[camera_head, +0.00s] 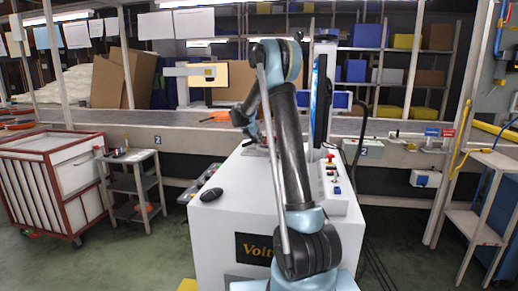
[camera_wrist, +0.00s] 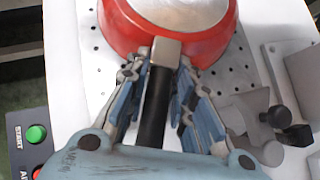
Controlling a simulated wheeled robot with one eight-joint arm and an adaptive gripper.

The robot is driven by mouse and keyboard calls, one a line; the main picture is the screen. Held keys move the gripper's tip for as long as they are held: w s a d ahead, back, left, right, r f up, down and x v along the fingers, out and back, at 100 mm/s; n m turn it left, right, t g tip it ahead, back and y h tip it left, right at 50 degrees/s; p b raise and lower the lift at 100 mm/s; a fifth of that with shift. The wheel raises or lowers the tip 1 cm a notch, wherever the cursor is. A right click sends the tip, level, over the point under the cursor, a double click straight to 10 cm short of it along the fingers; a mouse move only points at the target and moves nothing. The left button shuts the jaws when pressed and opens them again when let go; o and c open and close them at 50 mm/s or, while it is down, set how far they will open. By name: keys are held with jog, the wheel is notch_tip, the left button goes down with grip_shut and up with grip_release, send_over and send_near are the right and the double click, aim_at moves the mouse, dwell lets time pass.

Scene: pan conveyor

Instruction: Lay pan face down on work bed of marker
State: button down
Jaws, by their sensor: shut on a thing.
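The red pan (camera_wrist: 170,43) shows at the top of the wrist view with its grey outer base (camera_wrist: 180,12) toward the camera, so it is face down. My gripper (camera_wrist: 161,78) is shut on its black handle (camera_wrist: 154,108), with a finger on each side. The pan is over the perforated work bed (camera_wrist: 85,80) of the marker; I cannot tell whether it touches the bed. In the head view the white marker (camera_head: 225,210) stands in front of me. My arm reaches over it, and the pan cannot be made out clearly there.
Grey blocks and a dark-knobbed clamp (camera_wrist: 275,118) stand right of the handle. A panel with a green start button (camera_wrist: 36,133) is at left. A screen (camera_head: 320,95) rises beside my arm. A conveyor (camera_head: 180,120) runs behind; a red-framed cart (camera_head: 50,185) stands left.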

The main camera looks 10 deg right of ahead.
jog(key=shift+s+d, duration=0.15)
jog(key=shift+d, duration=0.3)
jog(key=shift+s+d+f, duration=0.1)
jog(key=shift+d+f, duration=0.1)
jog(key=shift+f, duration=1.85)
jog(key=c, duration=1.4)
grip_release()
jog(key=shift+o, duration=0.2)
